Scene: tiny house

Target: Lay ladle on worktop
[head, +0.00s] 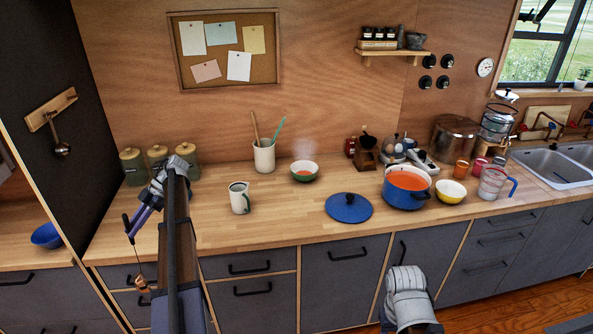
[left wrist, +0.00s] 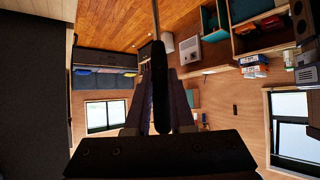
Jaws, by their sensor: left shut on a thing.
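My left gripper (head: 131,230) is shut on the ladle, around its dark handle. The ladle (head: 142,284) hangs down from the fingers, its thin stem and small copper-coloured end in front of the drawers below the worktop's front edge. In the left wrist view the dark handle (left wrist: 160,85) stands between the two fingers (left wrist: 160,112), with a thin stem beyond it. The wooden worktop (head: 270,220) runs along the wall, apart from the ladle. My right gripper is out of view; only part of my right arm shows at the bottom.
Another ladle (head: 62,149) hangs from a wall rack (head: 50,109). Canisters (head: 158,155) stand behind my left arm. A mug (head: 239,197), utensil crock (head: 264,157), bowl (head: 304,171), blue lid (head: 349,208) and blue pot (head: 405,196) occupy the worktop. Bare wood lies around the mug.

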